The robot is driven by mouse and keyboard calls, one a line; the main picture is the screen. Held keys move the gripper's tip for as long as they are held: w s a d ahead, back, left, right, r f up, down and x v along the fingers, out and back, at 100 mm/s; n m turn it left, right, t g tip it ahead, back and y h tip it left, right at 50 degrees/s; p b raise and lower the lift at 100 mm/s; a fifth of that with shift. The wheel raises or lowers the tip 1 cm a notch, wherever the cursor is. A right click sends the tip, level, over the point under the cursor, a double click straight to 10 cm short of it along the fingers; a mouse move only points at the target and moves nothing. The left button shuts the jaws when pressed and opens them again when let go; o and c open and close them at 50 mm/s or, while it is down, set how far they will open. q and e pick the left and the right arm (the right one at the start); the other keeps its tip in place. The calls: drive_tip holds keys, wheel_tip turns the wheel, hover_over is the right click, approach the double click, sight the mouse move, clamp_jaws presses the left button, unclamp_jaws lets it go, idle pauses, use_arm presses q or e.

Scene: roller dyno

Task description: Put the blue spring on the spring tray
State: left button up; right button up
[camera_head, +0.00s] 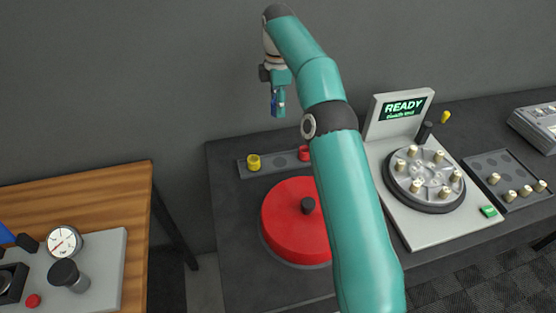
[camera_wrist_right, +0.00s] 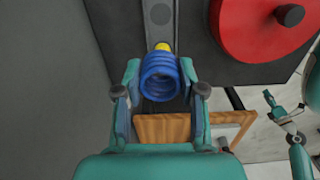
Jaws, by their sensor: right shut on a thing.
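The blue spring (camera_wrist_right: 161,76) is held between the fingers of my right gripper (camera_wrist_right: 161,95), which is shut on it. In the head view my right gripper (camera_head: 278,104) hangs pointing down, high above the back of the dark table, with a little of the blue spring (camera_head: 274,98) showing. The spring tray (camera_head: 278,162) is a grey strip at the table's back left, also seen in the wrist view (camera_wrist_right: 160,14). A yellow spring (camera_head: 253,162) stands at its left end and a red spring (camera_head: 304,153) farther right. A small teal arm end, seemingly my left gripper (camera_wrist_right: 272,102), shows in the wrist view; its fingers are unclear.
A big red disc (camera_head: 292,222) with a black knob lies in front of the tray. My right arm crosses over the table. A roller machine with a READY screen (camera_head: 404,107) stands to the right. A wooden table (camera_head: 110,195) with a gauge is at the left.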

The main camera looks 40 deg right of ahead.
drive_tip(key=b, duration=0.3)
approach(279, 162)
drive_tip(key=shift+d+f+p, duration=0.1)
drive_tip(key=shift+f+p, duration=0.2)
drive_tip(key=shift+f, duration=0.55)
wheel_tip(279, 162, down, 4)
drive_tip(key=shift+f+p, duration=0.15)
drive_tip(key=shift+p, duration=0.25)
drive_tip(key=shift+f, duration=0.25)
drive_tip(key=shift+f, duration=0.15)
drive_tip(key=o, duration=1.1)
drive_tip(key=shift+o, duration=0.2)
